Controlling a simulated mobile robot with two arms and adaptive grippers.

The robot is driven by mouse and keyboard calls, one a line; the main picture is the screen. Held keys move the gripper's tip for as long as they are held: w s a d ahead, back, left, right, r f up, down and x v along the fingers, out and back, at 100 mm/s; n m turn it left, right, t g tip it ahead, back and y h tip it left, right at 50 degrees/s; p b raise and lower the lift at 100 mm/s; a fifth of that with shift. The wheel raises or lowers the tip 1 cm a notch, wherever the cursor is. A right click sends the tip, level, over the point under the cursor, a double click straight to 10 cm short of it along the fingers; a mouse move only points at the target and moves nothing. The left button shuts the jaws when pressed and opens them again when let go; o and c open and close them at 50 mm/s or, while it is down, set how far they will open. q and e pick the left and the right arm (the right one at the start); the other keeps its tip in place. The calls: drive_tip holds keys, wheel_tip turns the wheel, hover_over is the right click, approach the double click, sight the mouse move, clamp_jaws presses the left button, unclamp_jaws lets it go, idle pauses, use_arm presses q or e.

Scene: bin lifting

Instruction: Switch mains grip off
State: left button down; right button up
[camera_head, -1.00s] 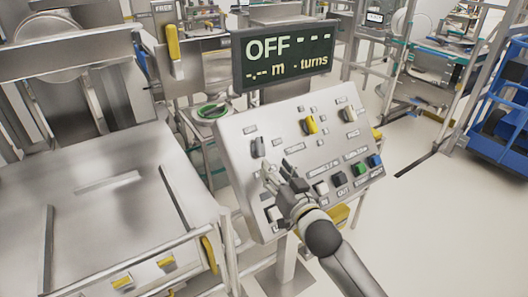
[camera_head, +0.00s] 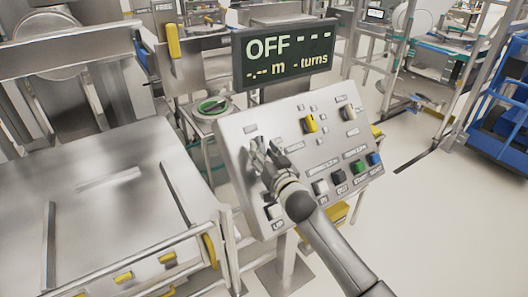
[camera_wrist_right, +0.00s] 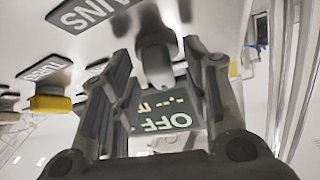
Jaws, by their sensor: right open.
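The light grey control panel (camera_head: 232,135) is tilted in the middle of the head view. My right gripper (camera_head: 266,154) is over its upper left, at the mains grip, which it mostly hides there. In the right wrist view the grey mains grip (camera_wrist_right: 155,55) stands between the two fingers of my open right gripper (camera_wrist_right: 160,92). The fingers are apart, with a gap visible on both sides of the grip. The dark MAINS label (camera_wrist_right: 88,12) is beside it. The display (camera_head: 284,55) above the panel reads OFF with dashes. My left gripper is not in view.
The panel also bears a yellow knob (camera_head: 310,124), a grey knob (camera_head: 348,113), and a lower row with black, green (camera_head: 359,167) and blue (camera_head: 374,159) buttons. A metal machine table (camera_head: 110,215) stands at left. Clear floor (camera_head: 440,230) lies at right.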

drive_tip(key=c, duration=0.7)
drive_tip(key=shift+s+r, duration=0.1)
clamp_jaws()
drive_tip(key=n, duration=0.1)
drive_tip(key=y+p, duration=0.1)
drive_tip(key=n, duration=0.1)
drive_tip(key=shift+d+r+n+g+y, duration=0.25)
drive_tip(key=shift+n+g+y, duration=0.05)
drive_tip(key=shift+y, duration=0.1)
drive_tip(key=shift+n+y+p, duration=0.4)
drive_tip(key=shift+n+y, duration=0.4)
drive_tip(key=shift+n, duration=0.2)
